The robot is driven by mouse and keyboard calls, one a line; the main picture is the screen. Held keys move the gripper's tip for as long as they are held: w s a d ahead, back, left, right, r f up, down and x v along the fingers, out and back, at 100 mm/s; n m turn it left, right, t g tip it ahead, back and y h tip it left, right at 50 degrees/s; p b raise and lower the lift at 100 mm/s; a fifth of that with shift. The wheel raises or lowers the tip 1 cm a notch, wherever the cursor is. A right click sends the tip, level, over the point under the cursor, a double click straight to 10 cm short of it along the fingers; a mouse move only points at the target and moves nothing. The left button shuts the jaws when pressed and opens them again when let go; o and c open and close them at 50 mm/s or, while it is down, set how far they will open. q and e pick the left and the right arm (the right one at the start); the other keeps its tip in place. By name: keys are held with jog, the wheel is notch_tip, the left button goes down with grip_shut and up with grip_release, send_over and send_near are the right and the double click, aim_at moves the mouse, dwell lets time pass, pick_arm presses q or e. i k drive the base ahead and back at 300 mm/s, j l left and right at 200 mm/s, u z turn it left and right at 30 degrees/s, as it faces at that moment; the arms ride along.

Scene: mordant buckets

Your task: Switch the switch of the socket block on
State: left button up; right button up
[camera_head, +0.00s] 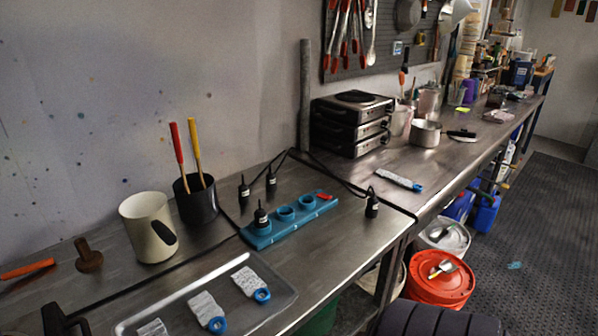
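The blue socket block (290,222) lies on the metal bench near the middle of the picture. It has a row of round blue sockets, and a black plug (261,218) stands in the one at the left end. The sockets to the right look empty. A small red switch (324,197) sits at the block's right end; its position is too small to tell.
Black plugs (243,190) with cables stand behind and right of the block. A cream jug (149,228), a black pot with two handles (195,200) and a metal tray (178,302) are nearby. Stacked hotplates (350,125) stand behind. A dark shape cuts the bottom left edge.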

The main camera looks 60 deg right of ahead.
aim_at(323, 196)
jog(key=z, duration=1.7)
